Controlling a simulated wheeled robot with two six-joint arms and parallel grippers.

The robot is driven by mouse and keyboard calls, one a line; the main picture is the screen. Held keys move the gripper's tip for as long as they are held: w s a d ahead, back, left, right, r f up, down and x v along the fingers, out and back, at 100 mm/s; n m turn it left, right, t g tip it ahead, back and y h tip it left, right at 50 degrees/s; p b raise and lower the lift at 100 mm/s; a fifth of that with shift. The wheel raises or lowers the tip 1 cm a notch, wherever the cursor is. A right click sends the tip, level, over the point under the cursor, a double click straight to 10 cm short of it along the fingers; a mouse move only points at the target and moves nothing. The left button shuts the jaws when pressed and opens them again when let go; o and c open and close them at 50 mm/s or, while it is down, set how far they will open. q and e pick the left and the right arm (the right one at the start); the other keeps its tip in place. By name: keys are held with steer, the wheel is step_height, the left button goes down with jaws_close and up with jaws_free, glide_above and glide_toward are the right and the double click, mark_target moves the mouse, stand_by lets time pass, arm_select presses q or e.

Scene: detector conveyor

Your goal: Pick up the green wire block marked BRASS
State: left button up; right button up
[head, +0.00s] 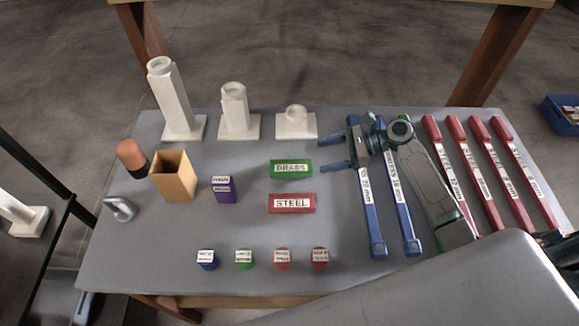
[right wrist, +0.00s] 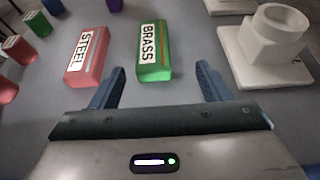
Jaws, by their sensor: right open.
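The green wire block marked BRASS (head: 291,169) lies on the grey table, near the middle in the head view. In the right wrist view the green block (right wrist: 155,55) lies ahead of my gripper, between the lines of its two fingers. My right gripper (head: 326,151) is open and empty, just to the right of the block, its fingers pointing left at it. Its fingertips show in the right wrist view (right wrist: 160,75), apart from the block. My left gripper is not in view.
A red block marked STEEL (head: 292,203) lies in front of the green one. A white stand (head: 297,124) is behind it. Blue bars (head: 372,215) and red bars (head: 447,165) lie to the right. A purple block (head: 224,190) and tan box (head: 173,177) stand left.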

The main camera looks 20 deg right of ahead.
mark_target(296, 165)
steer(key=a, duration=0.1)
steer(key=a+p, duration=0.1)
steer(key=a, duration=0.1)
steer(key=shift+w+a+f, duration=0.15)
steer(key=shift+a+f, duration=0.15)
steer(key=shift+f, duration=0.05)
steer(key=shift+w+a+f, duration=0.1)
steer(key=shift+a+f, duration=0.05)
steer(key=shift+a, duration=0.1)
steer(key=p+x, duration=0.1)
steer(key=x, duration=0.1)
steer(key=p+x, duration=0.1)
steer(key=x, duration=0.1)
steer(key=shift+a+f, duration=0.2)
steer(key=shift+a, duration=0.2)
steer(key=shift+a+f, duration=0.25)
steer(key=shift+d, duration=0.1)
steer(key=c, duration=1.1)
